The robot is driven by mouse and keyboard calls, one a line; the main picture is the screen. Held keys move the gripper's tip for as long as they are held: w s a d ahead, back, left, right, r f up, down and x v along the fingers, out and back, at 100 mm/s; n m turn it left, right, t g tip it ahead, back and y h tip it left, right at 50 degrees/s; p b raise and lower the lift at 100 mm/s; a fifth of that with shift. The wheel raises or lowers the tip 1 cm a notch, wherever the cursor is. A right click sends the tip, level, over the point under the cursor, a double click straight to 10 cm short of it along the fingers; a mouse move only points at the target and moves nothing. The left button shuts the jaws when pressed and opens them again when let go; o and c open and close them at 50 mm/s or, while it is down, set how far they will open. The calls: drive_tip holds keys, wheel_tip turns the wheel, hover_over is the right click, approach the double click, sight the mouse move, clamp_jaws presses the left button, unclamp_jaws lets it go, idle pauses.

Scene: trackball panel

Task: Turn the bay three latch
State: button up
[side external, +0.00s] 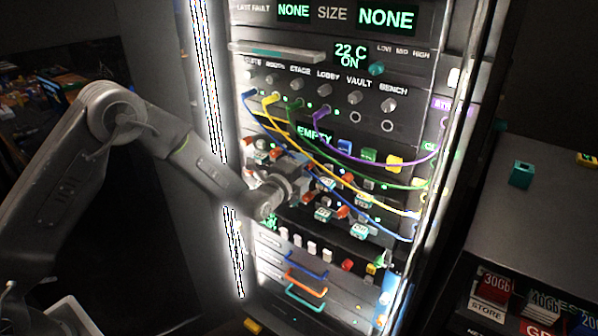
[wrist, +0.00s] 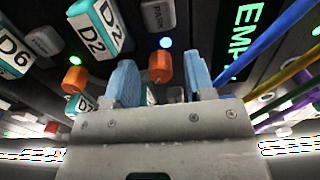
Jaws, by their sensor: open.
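My gripper (wrist: 158,76) is open in the wrist view, with its two blue fingers apart and pointing at the panel. An orange latch (wrist: 160,66) shows between the fingertips, beyond them; I cannot tell whether they touch it. No bay numbers are readable, so I cannot tell which latch is bay three's. In the side view my gripper (side external: 302,180) is at the drive rows, partly hiding them; an orange latch (side external: 343,212) shows to its right.
Blue, yellow, green and purple cables (side external: 350,157) hang across the panel close to my gripper; a blue cable (wrist: 275,35) also shows at right in the wrist view. Coloured handles (side external: 305,288) are below. A dark side table (side external: 535,225) stands at right, with a teal block (side external: 521,174).

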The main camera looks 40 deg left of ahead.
drive_tip(key=s, duration=1.3)
drive_tip(key=shift+s, duration=0.4)
drive_tip(key=s+a+r+n+g, duration=0.2)
drive_tip(key=s+r+n+g, duration=0.3)
drive_tip(key=r+n, duration=0.35)
drive_tip(key=s+a+r+n+g, duration=0.1)
drive_tip(key=s+n, duration=0.4)
drive_tip(key=s, duration=0.5)
drive_tip(key=s+a+r+n+g, duration=0.2)
drive_tip(key=s+g, duration=0.4)
drive_tip(key=s, duration=0.5)
drive_tip(key=r+n, duration=0.1)
drive_tip(key=n, duration=0.1)
drive_tip(key=shift+s+n, duration=0.2)
drive_tip(key=shift+n, duration=0.15)
